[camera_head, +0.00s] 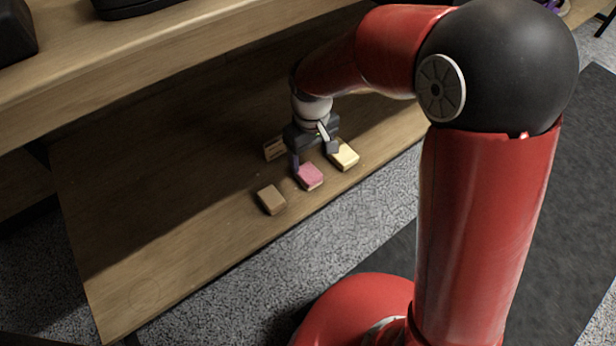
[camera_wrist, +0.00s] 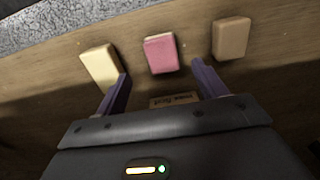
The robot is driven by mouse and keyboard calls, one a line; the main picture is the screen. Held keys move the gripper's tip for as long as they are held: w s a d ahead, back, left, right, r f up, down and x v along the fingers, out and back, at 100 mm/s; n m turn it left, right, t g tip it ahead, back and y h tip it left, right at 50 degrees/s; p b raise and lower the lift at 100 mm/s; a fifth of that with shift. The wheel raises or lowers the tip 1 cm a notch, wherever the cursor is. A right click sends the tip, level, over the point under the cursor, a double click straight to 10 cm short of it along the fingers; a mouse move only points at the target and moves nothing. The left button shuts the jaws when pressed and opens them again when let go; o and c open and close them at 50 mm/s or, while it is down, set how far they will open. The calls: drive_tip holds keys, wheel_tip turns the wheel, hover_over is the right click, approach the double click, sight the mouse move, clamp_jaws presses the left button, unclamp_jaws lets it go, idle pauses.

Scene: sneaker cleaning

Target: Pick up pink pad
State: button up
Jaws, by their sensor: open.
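The pink pad (camera_head: 309,176) lies flat on the wooden lower shelf, between a yellow pad and a brown pad. In the wrist view the pink pad (camera_wrist: 161,54) sits ahead of and between my two fingertips. My gripper (camera_head: 313,163) is open and empty, above the shelf on the far side of the pink pad. It also shows in the wrist view (camera_wrist: 160,68), where its left finger overlaps the edge of the yellow pad; whether it touches it I cannot tell.
The yellow pad (camera_head: 344,155) lies to the right and the brown pad (camera_head: 271,200) to the left. A small lettered sign (camera_head: 274,148) is behind them. The upper shelf (camera_head: 150,62) overhangs at the back. The left part of the lower shelf (camera_head: 150,230) is clear.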

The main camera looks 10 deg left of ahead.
sight(308, 172)
drive_tip(key=f, duration=0.2)
drive_tip(key=f+b, duration=0.1)
drive_tip(key=f, duration=0.2)
drive_tip(key=f+b, duration=0.1)
drive_tip(key=f, duration=0.1)
drive_tip(key=shift+w+a+f, duration=0.1)
drive_tip(key=shift+a+f, duration=0.25)
drive_tip(key=c, duration=1.1)
drive_tip(key=shift+r, duration=0.1)
drive_tip(key=shift+c, duration=0.2)
drive_tip(key=shift+r, duration=0.45)
wheel_tip(308, 172, up, 3)
drive_tip(key=shift+d+f+p, duration=0.1)
drive_tip(key=shift+p, duration=0.55)
drive_tip(key=s+d+p, duration=0.1)
drive_tip(key=s+d, duration=1.1)
drive_tip(key=d, duration=0.2)
drive_tip(key=w+d+r+m+p, duration=0.1)
drive_tip(key=w+d+m+p, duration=0.4)
drive_tip(key=w, duration=0.4)
drive_tip(key=w+d+m+p, duration=0.4)
drive_tip(key=w+d, duration=0.3)
drive_tip(key=w, duration=0.2)
drive_tip(key=shift+w+r+m+p, duration=0.2)
drive_tip(key=shift+r+m+p, duration=0.2)
drive_tip(key=shift+m, duration=0.1)
